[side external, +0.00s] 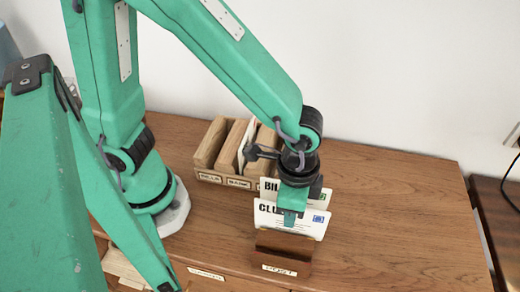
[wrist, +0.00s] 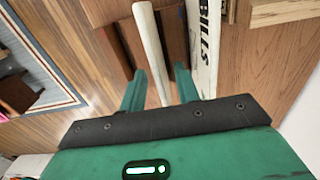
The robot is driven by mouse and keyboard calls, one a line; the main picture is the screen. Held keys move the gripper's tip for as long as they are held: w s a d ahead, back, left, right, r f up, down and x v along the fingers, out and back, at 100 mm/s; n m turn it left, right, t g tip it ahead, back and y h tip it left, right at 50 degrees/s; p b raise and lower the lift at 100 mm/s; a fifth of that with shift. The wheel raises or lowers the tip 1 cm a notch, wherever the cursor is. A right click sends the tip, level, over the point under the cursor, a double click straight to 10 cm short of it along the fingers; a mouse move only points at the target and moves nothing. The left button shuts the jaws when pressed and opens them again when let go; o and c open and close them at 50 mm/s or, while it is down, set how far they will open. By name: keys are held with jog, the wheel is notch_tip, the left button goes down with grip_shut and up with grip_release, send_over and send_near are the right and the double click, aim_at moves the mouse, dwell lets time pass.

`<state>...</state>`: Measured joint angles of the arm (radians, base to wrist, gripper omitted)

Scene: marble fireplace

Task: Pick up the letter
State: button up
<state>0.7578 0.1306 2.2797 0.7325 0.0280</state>
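A white letter marked "CLU…" (side external: 310,222) stands upright in a dark wooden holder (side external: 268,244) labelled "POST". A second white letter marked "BIL…" (side external: 267,187) stands behind it. In the wrist view this second letter reads "BILLS" (wrist: 205,40). My gripper (side external: 290,217) points down at the letters, one finger in front of the "CLU…" letter and hiding part of it. In the wrist view my gripper (wrist: 160,90) is open, with a white letter (wrist: 149,45) edge-on between its fingers. Gaps show on both sides of that letter.
A wooden sorter (side external: 210,177) with labelled compartments stands behind to the left and holds a white letter (side external: 247,143). The wooden top (side external: 400,215) is clear on the right. A white wall (side external: 400,70) rises behind. A dark surface with a cable (side external: 497,205) lies at far right.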

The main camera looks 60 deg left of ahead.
jog(key=shift+c, duration=0.2)
dwell(0.3)
grip_shut()
jog(key=shift+r, duration=5)
jog(key=shift+r, duration=0.1)
